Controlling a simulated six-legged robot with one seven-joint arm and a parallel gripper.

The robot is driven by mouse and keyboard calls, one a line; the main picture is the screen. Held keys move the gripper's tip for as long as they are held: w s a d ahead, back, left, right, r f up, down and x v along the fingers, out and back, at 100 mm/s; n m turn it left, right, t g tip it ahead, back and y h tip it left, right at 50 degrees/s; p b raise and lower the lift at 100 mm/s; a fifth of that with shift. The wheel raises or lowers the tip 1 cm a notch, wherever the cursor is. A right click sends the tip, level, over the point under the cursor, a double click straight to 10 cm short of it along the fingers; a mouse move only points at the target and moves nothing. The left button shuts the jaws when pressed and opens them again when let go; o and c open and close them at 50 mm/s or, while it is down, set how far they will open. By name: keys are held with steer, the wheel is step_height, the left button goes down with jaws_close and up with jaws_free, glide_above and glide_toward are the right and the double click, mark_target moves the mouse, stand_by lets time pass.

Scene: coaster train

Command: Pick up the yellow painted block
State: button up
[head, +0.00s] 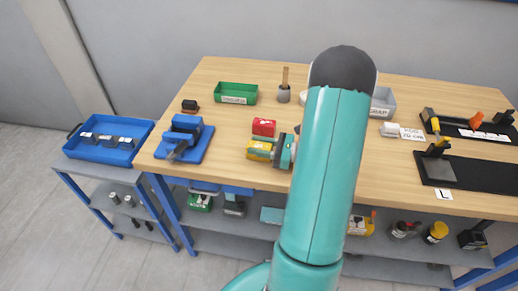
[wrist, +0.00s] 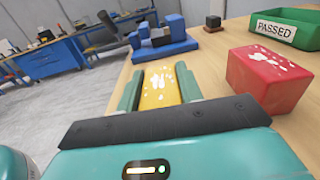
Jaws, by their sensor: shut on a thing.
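The yellow painted block (wrist: 160,86), with white flecks on its top, sits between the two fingers of my gripper (wrist: 160,90) in the wrist view. The fingers are shut on it. In the head view the yellow block (head: 259,150) shows at the left of my gripper (head: 272,152), low over or on the wooden table. I cannot tell whether it touches the table. A red painted block (head: 264,127) stands just behind it. The red block (wrist: 269,79) is to the right of my gripper in the wrist view, apart from it.
A blue vise (head: 185,137) stands at the table's left end. A green bin (head: 236,93) marked PASSED is at the back. A blue tray (head: 108,140) is on a lower stand at left. Bare table (head: 222,150) lies between vise and blocks.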

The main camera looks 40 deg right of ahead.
mark_target(259, 146)
steer(key=shift+r, duration=0.1)
steer(key=shift+r, duration=0.55)
step_height(259, 146, up, 2)
steer(key=shift+a+r, duration=0.15)
steer(key=shift+r, duration=0.05)
steer(key=s+a+r, duration=0.5)
steer(key=a+r, duration=0.4)
steer(key=a, duration=0.3)
steer(key=shift+a+r, duration=0.25)
steer(key=shift+a, duration=0.05)
